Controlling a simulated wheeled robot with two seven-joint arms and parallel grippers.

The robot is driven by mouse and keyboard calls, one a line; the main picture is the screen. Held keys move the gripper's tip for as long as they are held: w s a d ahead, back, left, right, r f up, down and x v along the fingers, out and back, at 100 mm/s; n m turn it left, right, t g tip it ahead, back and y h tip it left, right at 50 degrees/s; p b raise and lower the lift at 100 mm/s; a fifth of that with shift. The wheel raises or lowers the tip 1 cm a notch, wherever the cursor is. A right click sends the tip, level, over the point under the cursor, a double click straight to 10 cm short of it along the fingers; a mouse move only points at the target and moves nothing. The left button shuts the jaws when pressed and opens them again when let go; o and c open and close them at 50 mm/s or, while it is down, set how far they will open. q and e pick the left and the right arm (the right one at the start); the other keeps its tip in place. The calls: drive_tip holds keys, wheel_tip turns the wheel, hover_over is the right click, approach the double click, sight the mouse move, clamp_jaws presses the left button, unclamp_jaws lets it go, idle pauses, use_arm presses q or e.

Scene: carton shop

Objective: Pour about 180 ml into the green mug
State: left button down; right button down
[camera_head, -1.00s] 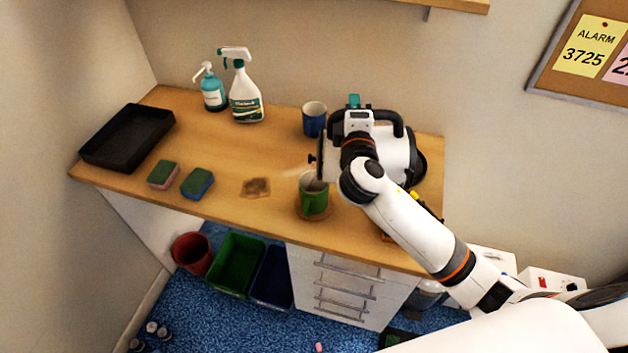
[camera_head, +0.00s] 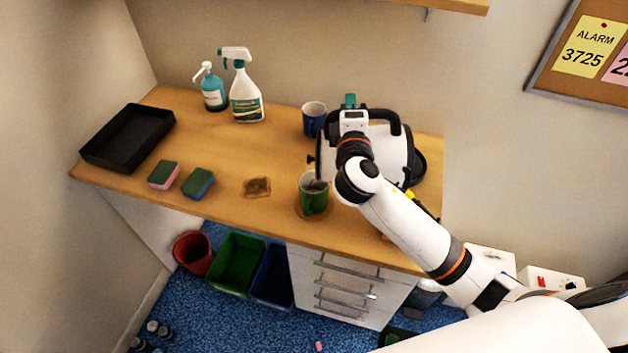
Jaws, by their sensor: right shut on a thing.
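My right gripper (camera_head: 352,122) is shut on the black handle of a white kettle (camera_head: 393,145). The kettle is held tipped over to the left, above and to the right of the mug, with its dark lid side facing left. My wrist and forearm cover its lower front, so the spout is hidden. No stream shows clearly. My left gripper is not in view.
A blue mug (camera_head: 314,118) stands just behind the kettle. A spray bottle (camera_head: 245,95), soap dispenser (camera_head: 212,92), black tray (camera_head: 128,137) and two sponges (camera_head: 163,175) are to the left. A brown patch (camera_head: 257,187) lies left of the green mug. The middle of the table (camera_head: 225,150) is clear.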

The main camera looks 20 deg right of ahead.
sight(392, 133)
drive_tip(key=shift+r, duration=0.2)
drive_tip(key=d+f+m+b, duration=0.1)
drive_tip(key=d+b, duration=0.1)
drive_tip(key=s+d+f+m+b, duration=0.1)
drive_tip(key=d+b, duration=0.1)
drive_tip(key=s+d+f+m+b, duration=0.1)
drive_tip(key=d+b, duration=0.1)
drive_tip(key=d, duration=0.1)
drive_tip(key=shift+s+f+m, duration=0.2)
drive_tip(key=shift+f+m, duration=0.1)
drive_tip(key=shift+f, duration=0.05)
drive_tip(key=shift+s+d+b, duration=0.1)
drive_tip(key=shift+d+b, duration=0.2)
drive_tip(key=shift+m, duration=0.3)
drive_tip(key=shift+s+d+f+b, duration=0.1)
drive_tip(key=shift+d+f+b, duration=0.1)
drive_tip(key=shift+f+b, duration=0.15)
drive_tip(key=shift+d+m, duration=0.15)
drive_tip(key=shift+m, duration=0.25)
drive_tip(key=shift+d, duration=0.15)
